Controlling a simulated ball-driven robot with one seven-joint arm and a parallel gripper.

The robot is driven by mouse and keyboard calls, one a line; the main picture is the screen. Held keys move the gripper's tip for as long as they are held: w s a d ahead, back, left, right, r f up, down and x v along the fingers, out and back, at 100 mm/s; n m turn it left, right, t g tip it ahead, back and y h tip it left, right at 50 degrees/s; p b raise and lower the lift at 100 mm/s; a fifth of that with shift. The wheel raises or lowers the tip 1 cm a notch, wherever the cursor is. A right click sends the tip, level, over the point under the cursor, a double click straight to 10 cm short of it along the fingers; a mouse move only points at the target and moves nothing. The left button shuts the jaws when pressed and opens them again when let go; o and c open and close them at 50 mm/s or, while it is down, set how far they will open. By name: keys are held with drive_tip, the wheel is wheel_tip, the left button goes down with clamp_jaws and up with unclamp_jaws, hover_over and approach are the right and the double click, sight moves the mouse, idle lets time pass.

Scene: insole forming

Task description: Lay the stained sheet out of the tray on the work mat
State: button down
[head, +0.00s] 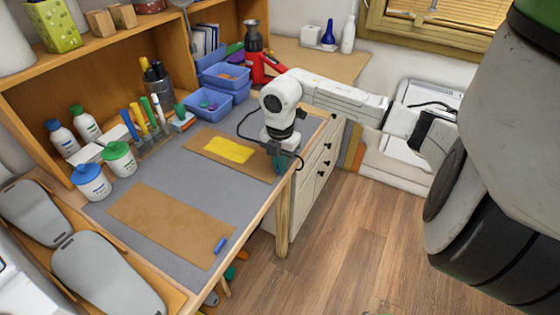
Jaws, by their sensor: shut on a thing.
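A brown sheet with a yellow patch (228,150) lies at the far right of the grey work mat (185,167). Another plain brown sheet (170,222) lies on the front part of the mat, with a small blue block (220,246) at its near right corner. My gripper (281,156) is at the right end of the yellow-patched sheet, pointing down. It is shut on a small teal block (280,165). Whether the block is fixed to the sheet cannot be told. The arm hides part of the sheet's right end.
A wooden tray (172,303) with grey insole shapes sits at the front left. Blue-lidded (92,181) and green-lidded jars (119,158), bottles and a pen rack line the back. Blue bins (207,101) stand at the far end. The mat between the two sheets is clear.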

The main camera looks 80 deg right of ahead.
drive_tip(key=shift+f, duration=0.2)
drive_tip(key=c, duration=1.3)
unclamp_jaws()
drive_tip(key=shift+r, duration=0.1)
wheel_tip(320, 180, up, 12)
drive_tip(key=b, duration=0.2)
drive_tip(key=shift+r, duration=0.1)
